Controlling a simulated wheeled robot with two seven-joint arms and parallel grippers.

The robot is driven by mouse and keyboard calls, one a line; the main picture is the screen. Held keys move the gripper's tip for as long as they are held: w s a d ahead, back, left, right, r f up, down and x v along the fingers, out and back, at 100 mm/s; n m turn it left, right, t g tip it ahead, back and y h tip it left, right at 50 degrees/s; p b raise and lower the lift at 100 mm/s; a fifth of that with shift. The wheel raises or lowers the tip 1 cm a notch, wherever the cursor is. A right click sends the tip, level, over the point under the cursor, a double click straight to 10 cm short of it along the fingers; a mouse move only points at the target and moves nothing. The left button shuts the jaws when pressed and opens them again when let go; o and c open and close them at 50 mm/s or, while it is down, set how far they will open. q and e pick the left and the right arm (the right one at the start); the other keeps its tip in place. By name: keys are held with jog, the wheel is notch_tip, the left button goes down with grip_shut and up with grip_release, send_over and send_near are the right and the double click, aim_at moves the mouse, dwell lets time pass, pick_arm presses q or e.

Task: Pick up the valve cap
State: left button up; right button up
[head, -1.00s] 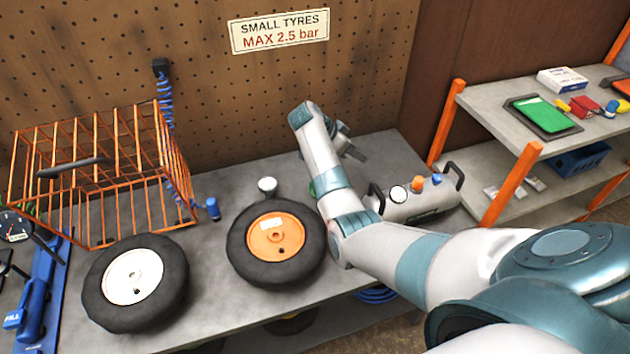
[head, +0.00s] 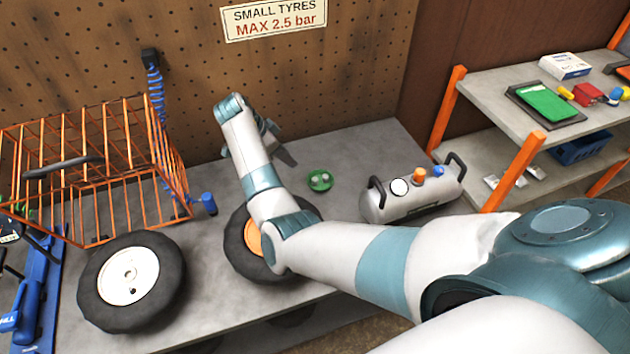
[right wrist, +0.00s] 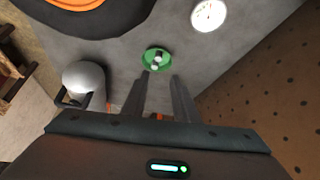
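A small green dish (head: 320,180) stands on the bench, right of the orange-hubbed wheel. It holds a few tiny pale pieces (right wrist: 156,61); they are too small for me to tell which is the valve cap. My right gripper (head: 288,160) is above the bench, left of and behind the dish in the head view. In the right wrist view its two fingers (right wrist: 163,76) are apart with nothing between them, and the green dish (right wrist: 155,58) shows just beyond the tips. My left gripper is not in view.
My right arm partly covers the orange-hubbed wheel (head: 238,250). A white-hubbed wheel (head: 165,285) and an orange wire cage (head: 60,190) stand to the left. A grey tank (head: 400,208) stands right of the dish. A round white-faced item (right wrist: 208,14) lies near the dish.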

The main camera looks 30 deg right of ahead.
jog(key=x, duration=0.2)
jog(key=b, duration=0.6)
send_near(315, 179)
jog(key=shift+w+d+f, duration=0.1)
jog(key=shift+d+f, duration=0.05)
jog(key=shift+f, duration=0.45)
jog(key=shift+w+d+f, duration=0.1)
jog(key=shift+d+f, duration=0.1)
jog(key=shift+f, duration=0.45)
jog(key=shift+d+f+b, duration=0.25)
jog(key=shift+b, duration=0.1)
jog(key=shift+s+f, duration=0.1)
jog(key=b+x, duration=0.2)
jog(key=x, duration=0.1)
jog(key=shift+s+d+f+b, duration=0.15)
jog(key=shift+d+b, duration=0.05)
jog(key=shift+b, duration=0.1)
jog(key=shift+b+x, duration=0.6)
jog(key=shift+x, duration=0.2)
grip_shut()
